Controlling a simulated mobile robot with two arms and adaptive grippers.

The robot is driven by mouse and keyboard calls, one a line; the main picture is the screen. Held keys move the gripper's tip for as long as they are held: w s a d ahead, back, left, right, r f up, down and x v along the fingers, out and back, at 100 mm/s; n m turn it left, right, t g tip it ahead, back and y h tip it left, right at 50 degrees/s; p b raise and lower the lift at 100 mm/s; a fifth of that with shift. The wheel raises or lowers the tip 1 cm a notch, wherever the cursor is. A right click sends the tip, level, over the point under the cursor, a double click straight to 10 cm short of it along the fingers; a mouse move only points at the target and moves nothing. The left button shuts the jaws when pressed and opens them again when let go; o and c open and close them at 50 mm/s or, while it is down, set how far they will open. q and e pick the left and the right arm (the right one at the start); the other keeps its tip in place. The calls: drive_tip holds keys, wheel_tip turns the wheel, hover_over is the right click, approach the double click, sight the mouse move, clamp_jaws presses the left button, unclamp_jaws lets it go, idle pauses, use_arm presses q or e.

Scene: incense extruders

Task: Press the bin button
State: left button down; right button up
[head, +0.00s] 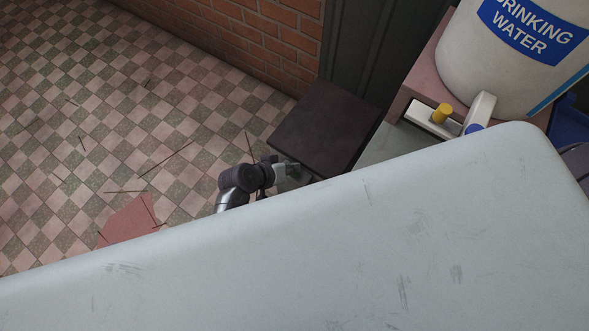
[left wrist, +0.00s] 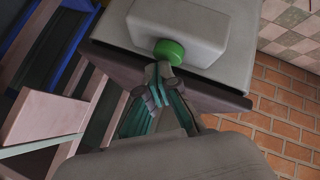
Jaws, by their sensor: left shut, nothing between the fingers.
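The bin (head: 325,128) shows in the head view as a dark, flat-topped box against the wall. In the left wrist view a round green button (left wrist: 170,51) sits on a pale grey housing (left wrist: 180,25) on the bin's side. My left gripper (head: 293,169) is at the near side of the bin. In the left wrist view my left gripper (left wrist: 161,74) is shut and empty, with its fingertips at the lower edge of the button. I cannot tell whether they touch it. The button is hidden in the head view. My right gripper is not in view.
A large pale tabletop (head: 400,240) fills the front of the head view, its edge close to my left arm. A drinking water container (head: 510,75) with a tap stands at the upper right. A brick wall (head: 265,35) is behind. The checkered floor (head: 110,110) at left is mostly open, with scattered sticks.

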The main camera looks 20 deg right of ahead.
use_arm(q)
drive_tip(key=shift+f, duration=0.3)
drive_tip(key=shift+f+b, duration=0.15)
drive_tip(key=shift+b, duration=0.2)
idle(0.4)
drive_tip(key=shift+r+p, duration=1)
drive_tip(key=shift+p, duration=0.05)
wheel_tip(320, 180, up, 5)
drive_tip(key=p, duration=0.5)
drive_tip(key=shift+r, duration=0.1)
